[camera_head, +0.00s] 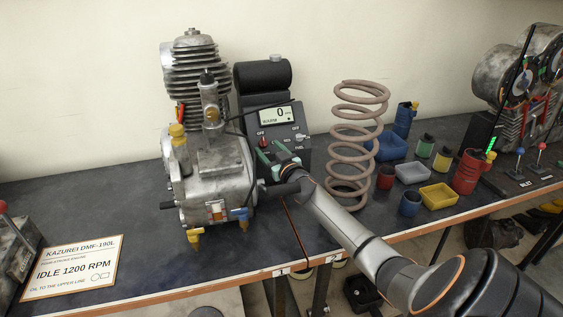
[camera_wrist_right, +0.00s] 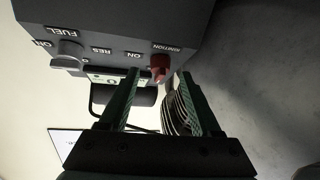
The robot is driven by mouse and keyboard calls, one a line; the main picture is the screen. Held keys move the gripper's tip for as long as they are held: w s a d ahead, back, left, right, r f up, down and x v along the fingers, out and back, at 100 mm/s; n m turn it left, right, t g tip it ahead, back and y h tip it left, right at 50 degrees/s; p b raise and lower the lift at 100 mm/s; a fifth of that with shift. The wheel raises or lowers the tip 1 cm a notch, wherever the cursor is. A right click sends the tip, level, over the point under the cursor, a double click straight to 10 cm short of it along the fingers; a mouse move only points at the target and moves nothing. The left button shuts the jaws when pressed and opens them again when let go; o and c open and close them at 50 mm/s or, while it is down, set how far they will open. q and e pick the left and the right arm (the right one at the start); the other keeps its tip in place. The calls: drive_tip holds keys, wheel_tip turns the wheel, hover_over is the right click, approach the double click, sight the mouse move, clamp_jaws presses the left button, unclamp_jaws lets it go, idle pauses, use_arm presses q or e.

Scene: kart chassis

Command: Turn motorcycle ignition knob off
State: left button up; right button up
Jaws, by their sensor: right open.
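The red ignition knob (camera_head: 263,141) sits on the front of the grey control box (camera_head: 304,129), under an OFF label. In the right wrist view the same knob (camera_wrist_right: 160,66) shows below the IGNITION label, with an ON label to its left. My right gripper (camera_head: 273,150) is at the lower front of the box. Its green fingers are spread, and in the right wrist view the open gripper (camera_wrist_right: 160,75) has the knob between its fingertips. I cannot tell whether either finger touches it. My left gripper is not in view.
A grey FUEL knob (camera_wrist_right: 66,55) is beside the ignition knob. The engine (camera_head: 212,165) stands close on the left, and a large coil spring (camera_head: 355,141) on the right. Several small bins and cans, including a yellow bin (camera_head: 438,195), lie farther right. A sign (camera_head: 72,268) stands front left.

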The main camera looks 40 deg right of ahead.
drive_tip(key=v, duration=1)
drive_tip(key=shift+s+p, duration=0.2)
drive_tip(key=shift+p, duration=0.25)
drive_tip(key=shift+s, duration=0.1)
